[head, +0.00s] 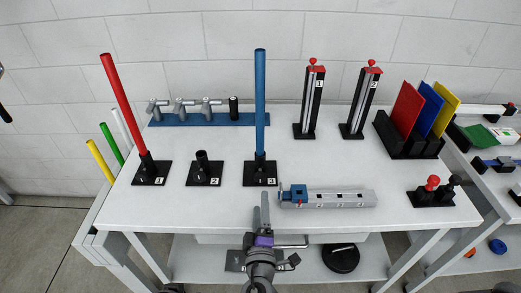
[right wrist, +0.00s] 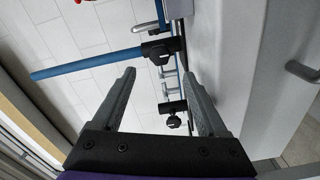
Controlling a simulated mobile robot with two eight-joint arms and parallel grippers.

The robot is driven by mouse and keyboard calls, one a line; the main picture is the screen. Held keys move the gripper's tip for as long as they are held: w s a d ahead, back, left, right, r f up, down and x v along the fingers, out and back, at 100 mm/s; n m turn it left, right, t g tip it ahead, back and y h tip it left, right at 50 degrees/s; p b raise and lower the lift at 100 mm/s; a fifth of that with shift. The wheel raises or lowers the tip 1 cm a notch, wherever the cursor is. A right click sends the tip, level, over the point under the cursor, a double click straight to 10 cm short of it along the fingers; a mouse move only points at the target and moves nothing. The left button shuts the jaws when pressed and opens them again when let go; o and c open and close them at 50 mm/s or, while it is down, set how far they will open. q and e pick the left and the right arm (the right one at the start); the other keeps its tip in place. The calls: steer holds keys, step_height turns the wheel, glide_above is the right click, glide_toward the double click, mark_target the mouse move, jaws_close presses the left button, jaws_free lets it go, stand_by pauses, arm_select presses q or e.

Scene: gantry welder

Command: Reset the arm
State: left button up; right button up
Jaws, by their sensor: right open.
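My right gripper (head: 263,212) stands at the front edge of the white table (head: 225,215), in front of the blue rod's base. In the right wrist view its two fingers (right wrist: 158,76) are spread apart with nothing between them. Past the fingertips, the wrist view shows the blue rod (right wrist: 88,68) and dark holders along the table surface. My left gripper is not in view.
A grey rail with a blue block (head: 328,198) lies just right of my right gripper. Behind stand a red rod (head: 122,103), an empty holder (head: 203,170) and a blue rod (head: 260,100). Two upright posts (head: 309,105) and coloured plates (head: 408,108) stand further right.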

steer(key=d+m+h, duration=0.1)
steer(key=d, duration=0.1)
steer(key=d+r+m+g+h+p, duration=0.1)
steer(key=d, duration=0.2)
steer(key=d+m+g+h+p, duration=0.1)
steer(key=d, duration=0.2)
steer(key=shift+s+r+m, duration=0.15)
steer(key=shift+r+m, duration=0.1)
steer(key=shift+m, duration=0.15)
steer(key=s+d+m+g+h+p, duration=0.1)
steer(key=s+d+m+g+p, duration=0.6)
steer(key=s+d, duration=0.4)
steer(key=s+a+r+m+g+y+p, duration=0.1)
steer(key=s+r+m+g+y, duration=0.1)
steer(key=s, duration=0.4)
steer(key=shift+s+a+m+g+y+p, duration=0.3)
steer(key=shift+s+m+g+y, duration=0.1)
steer(key=shift+m+g+y, duration=0.5)
